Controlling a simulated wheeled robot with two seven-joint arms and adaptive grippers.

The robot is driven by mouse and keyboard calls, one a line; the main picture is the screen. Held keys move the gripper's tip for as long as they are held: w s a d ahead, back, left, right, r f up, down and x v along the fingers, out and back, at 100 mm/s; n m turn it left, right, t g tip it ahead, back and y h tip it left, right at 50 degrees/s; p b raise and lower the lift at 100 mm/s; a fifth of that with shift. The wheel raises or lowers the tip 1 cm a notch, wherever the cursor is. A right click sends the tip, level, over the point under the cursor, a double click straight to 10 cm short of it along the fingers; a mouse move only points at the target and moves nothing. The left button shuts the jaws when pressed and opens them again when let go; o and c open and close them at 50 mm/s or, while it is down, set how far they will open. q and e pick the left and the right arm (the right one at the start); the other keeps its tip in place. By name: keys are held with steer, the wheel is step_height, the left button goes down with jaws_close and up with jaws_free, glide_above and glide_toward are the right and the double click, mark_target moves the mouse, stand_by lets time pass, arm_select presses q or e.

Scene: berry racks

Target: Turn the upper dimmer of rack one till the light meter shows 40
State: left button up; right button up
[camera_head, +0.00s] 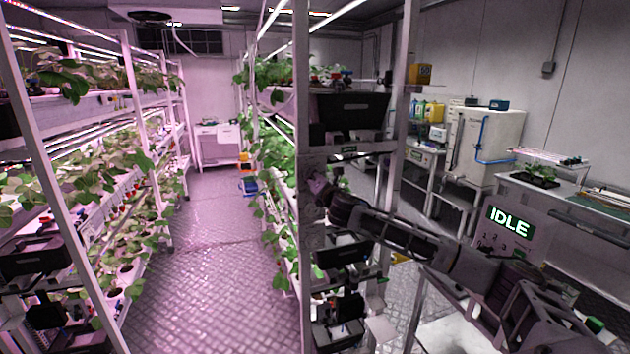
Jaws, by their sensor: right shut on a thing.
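My right arm reaches in from the lower right. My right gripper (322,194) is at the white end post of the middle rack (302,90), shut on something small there. The gripper covers most of what it holds; from its place on a grey plate (312,232) on the post it appears to be a dimmer knob, but its pointer and marks cannot be read. I see no rack number. A dark screen (510,222) at the right reads "IDLE" in bright letters. I cannot make out a light meter reading of any number. My left gripper is not in view.
A plant rack (45,150) lit pink stands at the left. A patterned metal floor aisle (200,270) runs clear between the racks. Dark boxes (345,108) hang beside the post, near my right arm. A white cabinet (490,130) and benches stand at the right.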

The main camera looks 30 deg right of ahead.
steer(key=n, duration=0.5)
steer(key=shift+f, duration=0.25)
steer(key=shift+n, duration=0.3)
steer(key=o, duration=0.9)
steer(key=shift+o, duration=0.8)
steer(key=shift+r, duration=0.1)
steer(key=shift+s, duration=0.2)
steer(key=v, duration=1.1)
steer(key=shift+s, duration=0.35)
